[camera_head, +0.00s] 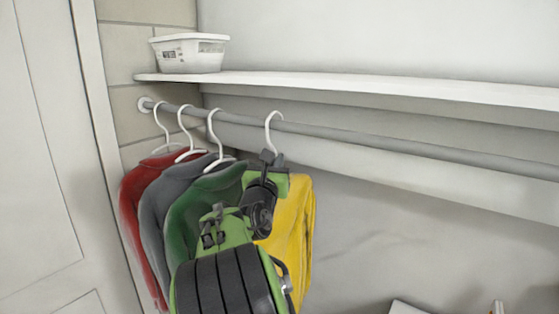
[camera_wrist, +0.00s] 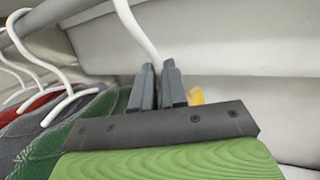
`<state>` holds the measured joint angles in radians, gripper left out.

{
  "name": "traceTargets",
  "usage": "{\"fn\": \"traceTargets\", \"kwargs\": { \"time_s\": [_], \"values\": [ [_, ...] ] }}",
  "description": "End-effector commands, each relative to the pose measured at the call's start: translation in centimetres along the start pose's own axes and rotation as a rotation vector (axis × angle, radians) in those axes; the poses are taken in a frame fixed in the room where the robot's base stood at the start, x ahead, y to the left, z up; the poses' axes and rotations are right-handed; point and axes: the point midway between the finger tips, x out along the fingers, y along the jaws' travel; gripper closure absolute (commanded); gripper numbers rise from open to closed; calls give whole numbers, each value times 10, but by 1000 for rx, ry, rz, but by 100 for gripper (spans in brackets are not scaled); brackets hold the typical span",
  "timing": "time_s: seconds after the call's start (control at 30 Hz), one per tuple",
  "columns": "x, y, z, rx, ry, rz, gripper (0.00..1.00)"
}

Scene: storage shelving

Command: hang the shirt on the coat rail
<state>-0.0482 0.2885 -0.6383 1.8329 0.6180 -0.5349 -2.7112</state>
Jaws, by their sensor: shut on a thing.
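The yellow shirt (camera_head: 297,215) hangs from a white hanger (camera_head: 268,130), partly hidden behind my arm. My gripper (camera_head: 270,158) is shut on the hanger's neck, just below its hook. The grey coat rail (camera_head: 390,145) runs from the left wall to the right. In the head view the hook's curve overlaps the rail; whether it rests on it I cannot tell. In the wrist view my gripper (camera_wrist: 158,85) pinches the hanger neck (camera_wrist: 138,30). The rail (camera_wrist: 45,15) shows at upper left, the hook's top is out of frame, and only a scrap of yellow (camera_wrist: 195,96) shows.
A red shirt (camera_head: 140,195), a grey shirt (camera_head: 160,190) and a green shirt (camera_head: 195,195) hang close together left of my gripper. A shelf (camera_head: 380,88) with a white box (camera_head: 190,55) is above the rail. The rail to the right is clear.

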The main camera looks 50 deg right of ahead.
Motion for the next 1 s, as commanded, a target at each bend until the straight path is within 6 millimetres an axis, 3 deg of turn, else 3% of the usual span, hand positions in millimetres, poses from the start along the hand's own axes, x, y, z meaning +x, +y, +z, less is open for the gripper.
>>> {"fn": "traceTargets", "kwargs": {
  "time_s": [0.33,0.37,0.4,0.57,0.87,1.0],
  "values": [
    [0,1,-3,2,-3,-1,100],
    [0,1,-3,2,-3,-1,86],
    [0,1,-3,2,-3,-1,80],
    [0,1,-3,1,-2,-1,57],
    [-3,2,-5,2,1,1,57],
    [-29,3,-6,4,2,5,57]
  ]
}}
